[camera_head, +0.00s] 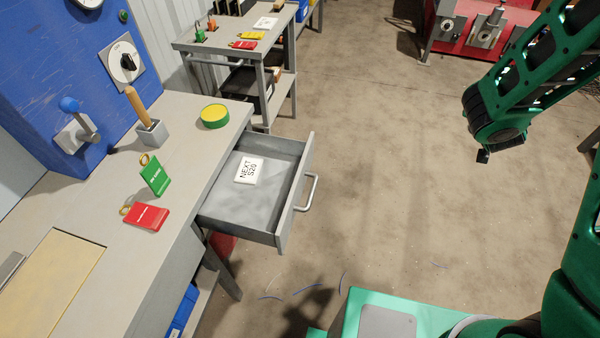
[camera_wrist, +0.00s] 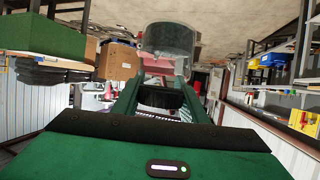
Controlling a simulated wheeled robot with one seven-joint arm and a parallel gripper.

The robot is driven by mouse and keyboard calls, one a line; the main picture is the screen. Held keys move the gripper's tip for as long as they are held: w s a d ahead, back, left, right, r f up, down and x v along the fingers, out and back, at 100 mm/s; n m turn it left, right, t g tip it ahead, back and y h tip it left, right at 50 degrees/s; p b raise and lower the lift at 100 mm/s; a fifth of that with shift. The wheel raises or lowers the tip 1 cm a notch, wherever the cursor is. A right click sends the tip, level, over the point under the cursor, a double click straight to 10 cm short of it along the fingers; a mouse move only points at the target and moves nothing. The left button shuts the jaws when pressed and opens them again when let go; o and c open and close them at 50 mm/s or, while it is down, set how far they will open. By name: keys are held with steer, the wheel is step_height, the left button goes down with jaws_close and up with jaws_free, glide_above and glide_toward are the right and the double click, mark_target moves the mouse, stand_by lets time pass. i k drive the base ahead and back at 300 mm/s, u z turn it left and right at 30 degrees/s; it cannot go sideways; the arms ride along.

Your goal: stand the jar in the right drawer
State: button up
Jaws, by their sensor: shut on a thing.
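The drawer (camera_head: 289,200) under the workbench is pulled open. A white card with black lettering (camera_head: 249,171) lies in it, and the rest of its floor is bare. In the wrist view my gripper (camera_wrist: 160,75) is shut on the jar (camera_wrist: 168,40), a grey, see-through round vessel at the fingers' far end. The jar's lower part is partly hidden by the fingers. In the head view my arm is at the right, well away from the drawer; neither the jar nor the fingers can be made out there.
The workbench (camera_head: 185,232) carries a yellow-topped green round tin (camera_head: 214,116), a grey holder with a wooden handle (camera_head: 151,132), a green tag (camera_head: 156,174) and a red tag (camera_head: 146,215). A blue panel (camera_head: 60,80) stands behind. Floor right of the drawer is open.

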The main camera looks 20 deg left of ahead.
mark_target(255, 220)
steer(key=z, duration=0.05)
steer(key=k, duration=1.95)
steer(key=u, duration=1.2)
steer(key=i, duration=1)
